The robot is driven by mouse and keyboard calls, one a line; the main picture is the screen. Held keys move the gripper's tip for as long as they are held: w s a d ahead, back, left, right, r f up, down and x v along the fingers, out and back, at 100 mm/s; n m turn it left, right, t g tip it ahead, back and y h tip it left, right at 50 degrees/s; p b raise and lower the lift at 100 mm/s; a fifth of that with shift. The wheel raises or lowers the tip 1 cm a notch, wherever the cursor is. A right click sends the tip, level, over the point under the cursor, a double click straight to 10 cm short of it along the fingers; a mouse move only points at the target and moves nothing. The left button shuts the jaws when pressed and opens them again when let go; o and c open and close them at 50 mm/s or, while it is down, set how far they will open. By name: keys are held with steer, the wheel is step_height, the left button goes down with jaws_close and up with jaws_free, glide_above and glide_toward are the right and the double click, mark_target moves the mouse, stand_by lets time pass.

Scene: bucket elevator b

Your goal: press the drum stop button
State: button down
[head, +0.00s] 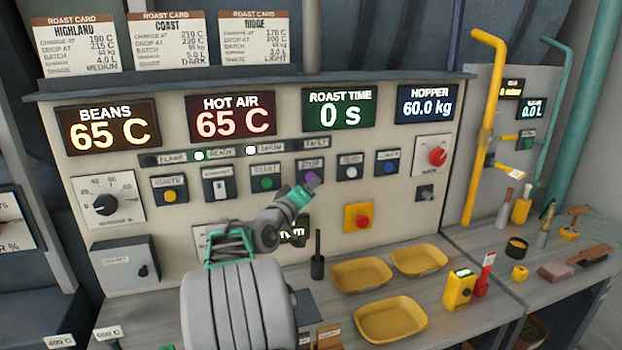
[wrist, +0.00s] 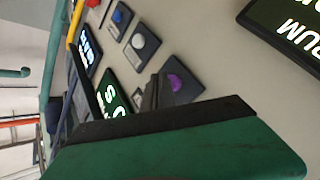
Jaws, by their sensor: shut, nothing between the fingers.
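The drum stop button is a purple button (head: 312,179) on a dark plate under a label that seems to read STOP, in the row right of the green start button (head: 265,183). My gripper (head: 303,192) is shut and empty, its green fingers reaching up to the lower left of the purple button and partly covering its plate. In the wrist view the purple button (wrist: 179,83) shows just past the dark fingertips (wrist: 152,93). The tips look very close to the button's plate; I cannot tell whether they touch.
A white button (head: 350,170) and a blue button (head: 387,166) sit to the right. A red button on a yellow plate (head: 360,217) is lower right. Yellow trays (head: 390,320) and a black upright holder (head: 317,266) stand on the bench below.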

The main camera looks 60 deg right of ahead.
steer(key=shift+w+d, duration=0.3)
steer(key=shift+w, duration=0.05)
stand_by(0.5)
steer(key=shift+s+a+b, duration=0.5)
steer(key=shift+s+a, duration=0.15)
steer(key=shift+s, duration=0.05)
steer(key=s+a+b, duration=0.2)
steer(key=s+a, duration=0.2)
steer(key=shift+a, duration=0.15)
steer(key=shift+s, duration=0.1)
stand_by(0.5)
